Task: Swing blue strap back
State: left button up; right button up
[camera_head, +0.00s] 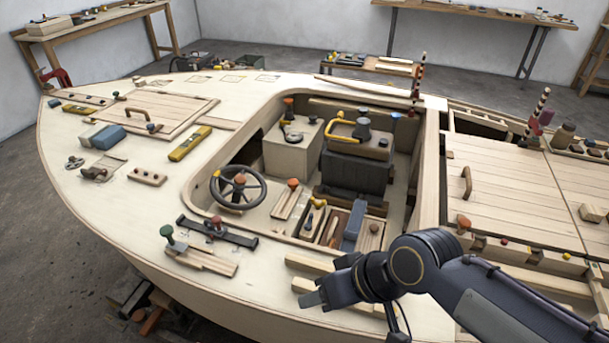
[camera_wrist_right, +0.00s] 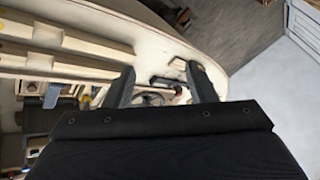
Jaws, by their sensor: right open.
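A blue strap-like piece (camera_head: 353,226) stands upright and slightly tilted in the cockpit's front compartments, beside a wooden divider. A blue piece, likely the same one, shows in the right wrist view (camera_wrist_right: 52,95) at the left. My right gripper (camera_head: 308,294) is over the near side deck, below and left of the blue piece in the head view and apart from it. In the right wrist view its two fingers (camera_wrist_right: 163,88) are spread with nothing between them. My left gripper is in neither view.
A steering wheel (camera_head: 238,188) stands at the cockpit's left. A black bracket (camera_head: 217,232) and a green-knobbed wooden block (camera_head: 200,258) lie on the near deck. A dark seat (camera_head: 353,174) and a box (camera_head: 292,148) fill the cockpit's back. Slatted hatches (camera_head: 512,192) lie right.

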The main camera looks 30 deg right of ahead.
aim_at(353, 228)
jog(key=z, duration=2.55)
